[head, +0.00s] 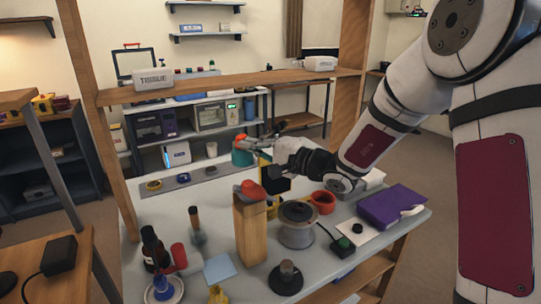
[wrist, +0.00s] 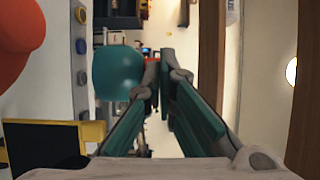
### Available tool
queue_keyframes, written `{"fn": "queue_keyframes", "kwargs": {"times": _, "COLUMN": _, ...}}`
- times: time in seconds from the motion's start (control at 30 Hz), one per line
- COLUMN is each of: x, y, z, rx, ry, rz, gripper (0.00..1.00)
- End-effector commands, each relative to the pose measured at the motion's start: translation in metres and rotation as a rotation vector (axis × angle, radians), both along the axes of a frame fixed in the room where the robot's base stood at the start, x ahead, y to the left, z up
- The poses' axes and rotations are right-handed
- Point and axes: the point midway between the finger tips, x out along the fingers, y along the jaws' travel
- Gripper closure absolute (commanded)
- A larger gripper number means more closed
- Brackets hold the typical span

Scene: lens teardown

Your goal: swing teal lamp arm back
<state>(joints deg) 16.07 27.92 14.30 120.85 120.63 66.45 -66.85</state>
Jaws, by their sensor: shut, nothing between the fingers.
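A rounded teal piece (head: 242,157), which looks like part of the lamp, shows behind the bench's middle, just left of my gripper (head: 268,137). I cannot make out its arm or joint in the head view. In the wrist view a large teal rounded body (wrist: 117,72) sits just left of my fingertips (wrist: 162,76). The fingers look close together, with nothing held between them. I cannot tell whether the left finger touches the teal body.
A wooden block (head: 250,232) with a red top stands in front of my gripper. A grey spool (head: 297,225), red ring (head: 323,202) and purple box (head: 392,206) lie to the right. Bottles (head: 154,249) crowd the front left. A wooden shelf (head: 220,87) spans behind.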

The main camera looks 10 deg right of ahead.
Motion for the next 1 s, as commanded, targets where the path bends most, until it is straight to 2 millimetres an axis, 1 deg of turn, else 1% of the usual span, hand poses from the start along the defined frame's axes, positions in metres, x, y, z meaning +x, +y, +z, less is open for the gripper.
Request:
{"fn": "queue_keyframes", "kwargs": {"times": 0.03, "x": 0.006, "y": 0.009, "z": -0.004, "rx": 0.000, "ry": -0.004, "rz": 0.003, "gripper": 1.00}}
{"fn": "queue_keyframes", "kwargs": {"times": 0.1, "x": 0.012, "y": 0.018, "z": -0.004, "rx": -0.001, "ry": -0.002, "rz": 0.002, "gripper": 1.00}}
{"fn": "queue_keyframes", "kwargs": {"times": 0.4, "x": 0.036, "y": 0.047, "z": -0.004, "rx": 0.000, "ry": -0.004, "rz": 0.002, "gripper": 1.00}}
{"fn": "queue_keyframes", "kwargs": {"times": 0.57, "x": 0.047, "y": 0.057, "z": -0.004, "rx": 0.000, "ry": -0.003, "rz": 0.001, "gripper": 1.00}}
{"fn": "queue_keyframes", "kwargs": {"times": 0.7, "x": 0.054, "y": 0.064, "z": -0.003, "rx": 0.001, "ry": -0.002, "rz": -0.048, "gripper": 1.00}}
{"fn": "queue_keyframes", "kwargs": {"times": 1.0, "x": 0.064, "y": 0.070, "z": -0.001, "rx": 0.001, "ry": 0.001, "rz": -0.119, "gripper": 1.00}}
